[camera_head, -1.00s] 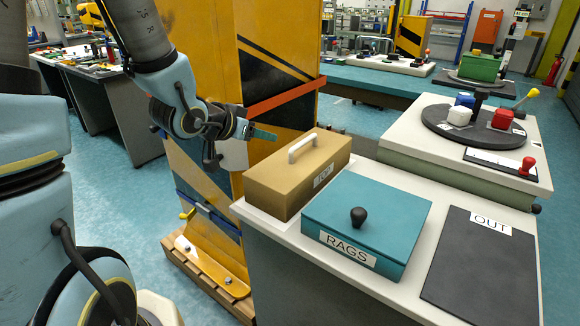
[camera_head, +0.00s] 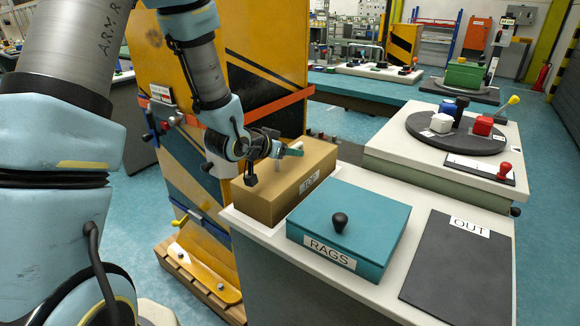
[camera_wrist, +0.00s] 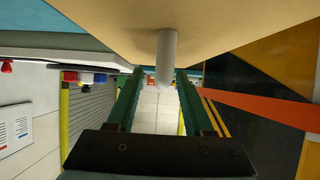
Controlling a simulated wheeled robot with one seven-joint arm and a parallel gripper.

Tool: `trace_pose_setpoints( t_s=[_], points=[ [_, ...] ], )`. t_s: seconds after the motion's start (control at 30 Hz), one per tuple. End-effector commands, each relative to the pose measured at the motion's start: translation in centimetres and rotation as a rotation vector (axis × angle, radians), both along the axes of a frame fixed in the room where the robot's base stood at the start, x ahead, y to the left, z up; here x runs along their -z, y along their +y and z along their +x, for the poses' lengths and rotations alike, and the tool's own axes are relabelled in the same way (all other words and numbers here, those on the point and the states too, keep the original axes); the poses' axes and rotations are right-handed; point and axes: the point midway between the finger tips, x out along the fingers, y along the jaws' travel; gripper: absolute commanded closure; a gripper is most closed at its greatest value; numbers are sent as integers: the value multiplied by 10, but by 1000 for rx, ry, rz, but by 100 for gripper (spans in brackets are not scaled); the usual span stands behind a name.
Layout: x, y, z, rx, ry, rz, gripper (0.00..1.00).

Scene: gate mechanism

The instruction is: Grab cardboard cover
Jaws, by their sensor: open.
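The tan cardboard cover (camera_head: 262,204), a box shape with a small label on its side, sits on the left end of the white-topped bench. Its white handle (camera_head: 277,166) is mostly hidden behind my gripper in the head view. My gripper (camera_head: 284,153) is just above the cover's top, with green fingers. In the wrist view the open fingers (camera_wrist: 157,84) lie on either side of the white handle (camera_wrist: 168,60), with a gap visible between them. The cover's tan surface (camera_wrist: 230,25) fills the top of that view. Contact with the handle cannot be told.
A teal RAGS box (camera_head: 350,225) with a black knob stands right of the cover. A dark OUT mat (camera_head: 455,265) lies farther right and is clear. A yellow-black panel (camera_head: 265,50) with an orange bar (camera_head: 275,106) rises behind my arm. A round turntable (camera_head: 430,130) carries coloured blocks.

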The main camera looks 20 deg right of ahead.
Motion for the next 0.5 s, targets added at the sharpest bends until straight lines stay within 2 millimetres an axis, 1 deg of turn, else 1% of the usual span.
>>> trace_pose_setpoints(
  t_s=[0.1, 0.33, 0.5],
  points=[
    [3, -5, 3, 1, 0, 1, 48],
    [4, -6, 3, 0, -1, 0, 49],
    [4, -6, 3, 0, -1, 0, 68]
  ],
)
